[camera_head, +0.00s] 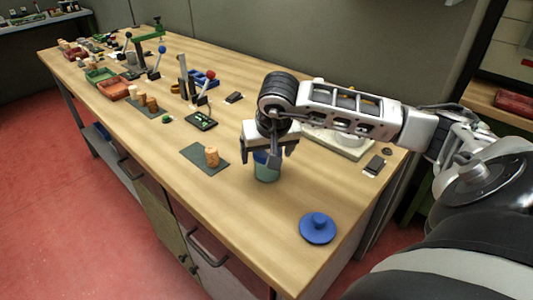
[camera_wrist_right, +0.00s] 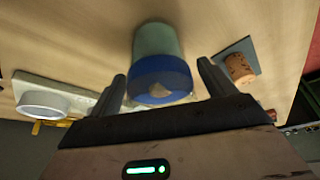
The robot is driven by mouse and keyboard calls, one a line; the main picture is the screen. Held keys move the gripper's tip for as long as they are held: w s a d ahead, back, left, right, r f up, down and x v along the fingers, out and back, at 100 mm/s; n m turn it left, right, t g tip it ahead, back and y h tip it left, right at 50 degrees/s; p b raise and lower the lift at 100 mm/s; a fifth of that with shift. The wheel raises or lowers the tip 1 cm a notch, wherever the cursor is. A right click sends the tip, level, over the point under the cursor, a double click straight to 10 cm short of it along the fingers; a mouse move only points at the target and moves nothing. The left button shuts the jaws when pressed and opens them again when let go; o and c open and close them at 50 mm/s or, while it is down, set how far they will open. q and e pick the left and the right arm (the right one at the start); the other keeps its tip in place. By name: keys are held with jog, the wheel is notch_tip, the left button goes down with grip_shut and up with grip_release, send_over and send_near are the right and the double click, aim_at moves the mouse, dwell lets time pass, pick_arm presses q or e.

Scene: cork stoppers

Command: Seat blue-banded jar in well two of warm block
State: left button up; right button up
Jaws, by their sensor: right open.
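The blue-banded jar (camera_head: 266,174) has a pale green body and a blue band at its upper end. It stands on the wooden table below my right gripper (camera_head: 271,156). In the right wrist view the jar (camera_wrist_right: 157,42) lies between the two fingers, its blue band nearest the palm. The fingers are apart, with a narrow gap visible on each side, so the gripper is open around the band. The white block (camera_head: 350,146) is partly hidden behind my right arm. My left gripper is out of view.
A blue knobbed disc (camera_head: 318,228) lies near the table's front right corner. A cork (camera_head: 211,157) stands on a dark mat (camera_head: 196,153) left of the jar. A small dark pad (camera_head: 375,165) lies right of the block. Trays and tools crowd the far left; table in front of the jar is clear.

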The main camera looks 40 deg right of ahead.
jog(key=shift+x, duration=0.8)
jog(key=shift+r, duration=0.1)
jog(key=c, duration=1.3)
jog(key=shift+r+p, duration=2.25)
jog(key=shift+r, duration=1.25)
